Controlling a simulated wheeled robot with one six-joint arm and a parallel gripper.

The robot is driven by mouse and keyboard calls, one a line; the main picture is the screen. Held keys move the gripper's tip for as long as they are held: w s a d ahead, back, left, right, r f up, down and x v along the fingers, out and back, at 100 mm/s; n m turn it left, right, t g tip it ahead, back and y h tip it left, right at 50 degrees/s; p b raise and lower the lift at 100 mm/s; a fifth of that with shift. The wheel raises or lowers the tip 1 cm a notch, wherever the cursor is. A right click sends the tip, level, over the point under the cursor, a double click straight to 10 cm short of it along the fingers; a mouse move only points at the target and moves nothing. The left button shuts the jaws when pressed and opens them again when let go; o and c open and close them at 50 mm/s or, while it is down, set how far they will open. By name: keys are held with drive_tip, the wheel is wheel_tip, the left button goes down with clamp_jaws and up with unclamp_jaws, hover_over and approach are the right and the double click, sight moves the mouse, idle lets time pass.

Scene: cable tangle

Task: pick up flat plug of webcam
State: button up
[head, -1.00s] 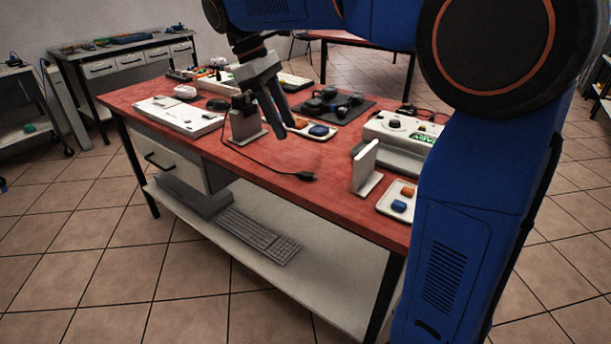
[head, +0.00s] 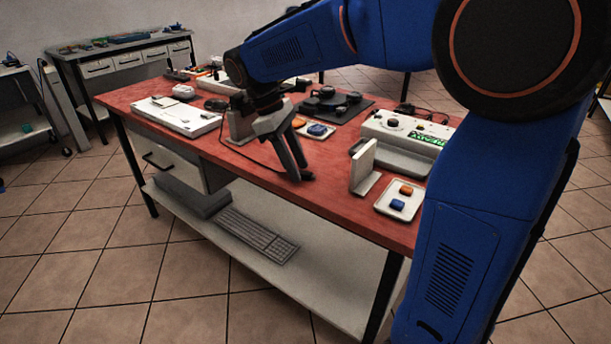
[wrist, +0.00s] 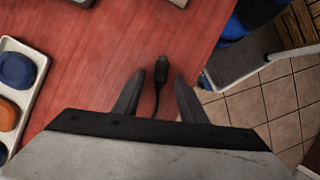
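The flat black plug (wrist: 161,68) lies near the table edge in the wrist view, its cable running back toward my gripper. My gripper (wrist: 157,82) is open, with one finger on each side of the plug and cable, and a gap shows on both sides. In the head view my gripper (head: 301,177) points down low over the front part of the red table (head: 225,170). There the plug is mostly hidden by the fingers, and a stretch of its black cable (head: 247,157) shows to the left.
An upright grey bracket (head: 364,168) stands right of my gripper, and another block (head: 239,126) stands behind it. The table's front edge is close to the plug.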

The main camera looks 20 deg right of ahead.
drive_tip(key=shift+f, duration=0.15)
clamp_jaws()
wheel_tip(320, 180, up, 10)
idle(0.7)
